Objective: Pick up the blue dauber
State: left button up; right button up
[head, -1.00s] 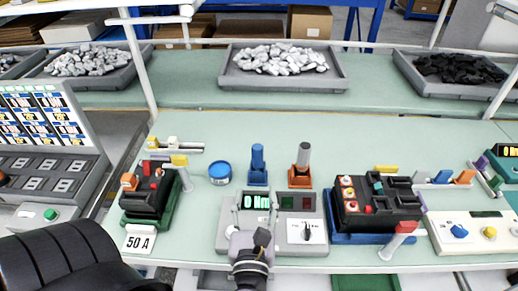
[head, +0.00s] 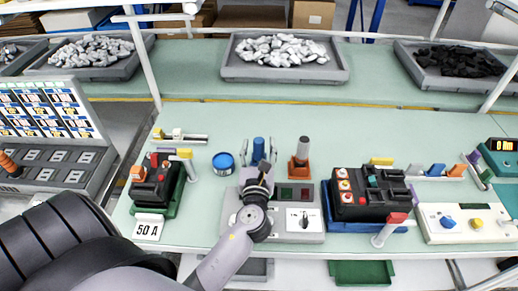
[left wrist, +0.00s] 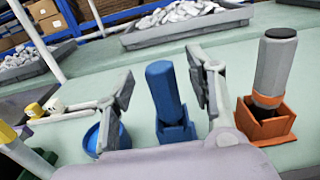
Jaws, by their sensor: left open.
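The blue dauber (head: 258,150) stands upright in a blue holder on the green table, behind the grey test unit. In the left wrist view the dauber (left wrist: 163,88) rises from its square blue holder (left wrist: 177,131), between the two fingers. My left gripper (head: 258,158) is open, with one finger on each side of the dauber; in the left wrist view the gripper (left wrist: 165,85) shows space beside the dauber on both sides. Its wrist hides part of the holder and the test unit in the head view. My right gripper is not in view.
A grey dauber in an orange holder (head: 299,172) stands close to the right. A round blue tin (head: 223,163) is to the left. The test unit (head: 310,237) lies in front, with black breakers on both sides. Trays of parts (head: 285,76) stand behind.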

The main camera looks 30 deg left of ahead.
pick_arm(q)
jog(key=x, duration=0.2)
jog(key=shift+w+a, duration=0.2)
jog(key=shift+w, duration=0.1)
jog(key=shift+s, duration=0.1)
jog(key=shift+c, duration=0.5)
grip_shut()
